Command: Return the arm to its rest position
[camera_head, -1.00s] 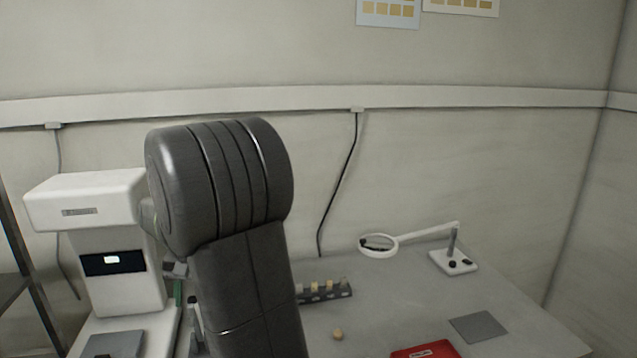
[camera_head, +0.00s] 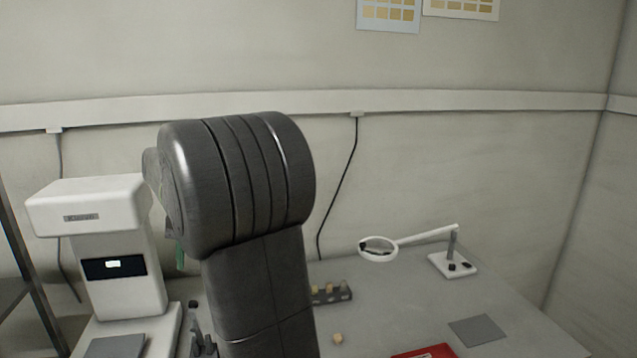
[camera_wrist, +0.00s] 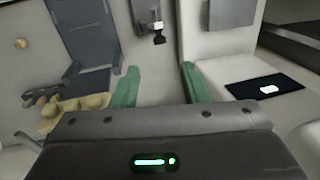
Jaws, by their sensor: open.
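My gripper (camera_wrist: 160,86) shows in the wrist view with its two green fingers apart and nothing between them. In the head view my dark arm fills the middle and hides most of the gripper; only a bit of green shows at the arm's left side. In the wrist view the fingers hang above the bench, between a rack with several pale pieces (camera_wrist: 88,102) on the left and the white machine with a dark display (camera_wrist: 262,88) on the right.
The white machine (camera_head: 120,290) stands left of my arm. A small rack (camera_head: 335,292), a loose tan piece (camera_head: 337,338), a red tray (camera_head: 428,352), a grey pad (camera_head: 477,329) and a magnifier lamp (camera_head: 453,264) are on the bench. The wall is behind.

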